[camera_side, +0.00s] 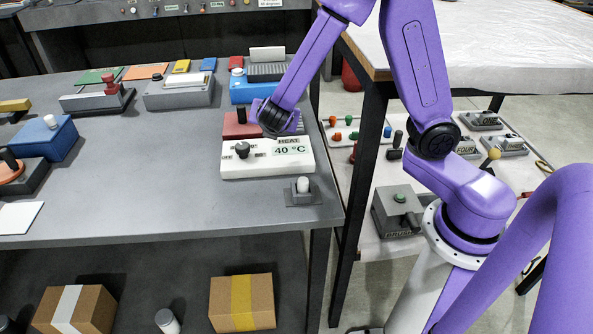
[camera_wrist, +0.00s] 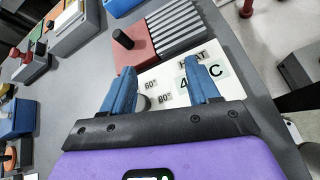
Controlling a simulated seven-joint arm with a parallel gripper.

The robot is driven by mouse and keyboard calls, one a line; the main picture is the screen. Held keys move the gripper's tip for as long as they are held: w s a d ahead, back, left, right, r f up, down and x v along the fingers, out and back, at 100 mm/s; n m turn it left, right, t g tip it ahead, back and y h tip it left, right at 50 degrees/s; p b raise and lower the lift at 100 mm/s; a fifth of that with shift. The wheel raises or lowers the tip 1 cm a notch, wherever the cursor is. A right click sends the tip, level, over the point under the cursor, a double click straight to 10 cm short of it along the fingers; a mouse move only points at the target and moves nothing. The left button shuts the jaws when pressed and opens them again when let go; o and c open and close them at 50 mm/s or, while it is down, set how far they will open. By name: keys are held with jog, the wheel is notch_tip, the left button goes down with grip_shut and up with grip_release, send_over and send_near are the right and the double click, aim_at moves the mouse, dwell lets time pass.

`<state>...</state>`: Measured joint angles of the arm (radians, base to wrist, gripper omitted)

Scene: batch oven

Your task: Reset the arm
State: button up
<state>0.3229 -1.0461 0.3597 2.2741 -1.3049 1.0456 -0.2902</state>
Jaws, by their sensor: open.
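My gripper (camera_wrist: 160,88) is open in the wrist view, with two blue fingers spread apart and nothing held between them. Below and beyond the fingers is the white heat panel (camera_wrist: 172,72), with a "HEAT" label and a "40 °C" readout partly covered by the right finger. In the side view my purple arm reaches down over the grey table to the back of this panel (camera_side: 267,168). A black knob (camera_side: 242,150) stands on the panel's left part. Behind the panel is a red block (camera_side: 236,124), partly hidden by my wrist; the fingers are hidden in the side view.
A blue device (camera_side: 243,90) stands behind the red block. A small grey switch (camera_side: 303,188) sits at the table's front right corner. Grey boxes (camera_side: 178,93) and a blue box (camera_side: 45,138) stand further left. The table's middle (camera_side: 150,165) is clear.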

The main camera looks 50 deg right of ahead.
jog(key=s+a+r+m+g+y, duration=0.1)
jog(key=s+m+g+y, duration=0.3)
jog(key=s, duration=1)
jog(key=s+a+r+m+g+y, duration=0.1)
jog(key=s+m+g+y, duration=0.2)
jog(key=s, duration=1.2)
jog(key=m+y, duration=0.1)
jog(key=m, duration=0.2)
jog(key=shift+a+m+g, duration=0.35)
jog(key=shift+m+g, duration=0.05)
